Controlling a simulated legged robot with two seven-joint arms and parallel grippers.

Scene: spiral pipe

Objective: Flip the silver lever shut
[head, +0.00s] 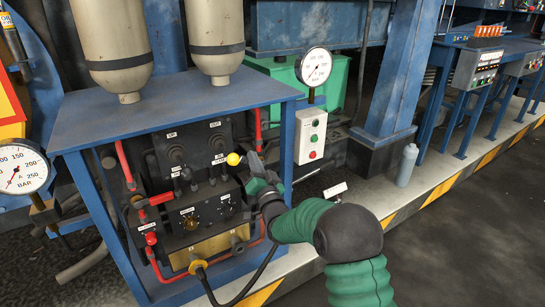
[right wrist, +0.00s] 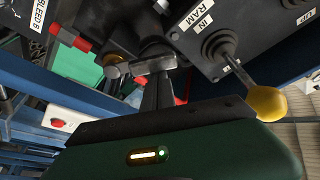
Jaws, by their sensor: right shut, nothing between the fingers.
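The silver lever (right wrist: 155,65) shows in the right wrist view as a short grey metal bar beside a brass fitting (right wrist: 115,75). My right gripper (right wrist: 157,88) is shut and empty, its fingertips just below the bar in that view; I cannot tell whether they touch it. In the head view my right gripper (head: 256,168) is at the right side of the control panel, just right of a yellow ball knob (head: 233,159). I cannot make out the silver lever in the head view. My left gripper is not in view.
The yellow-knobbed stick (right wrist: 267,103) stands close beside my right gripper. A blue frame (head: 175,105) surrounds the black panel, with red pipes (head: 124,165) on its left. Open floor (head: 470,240) lies to the right.

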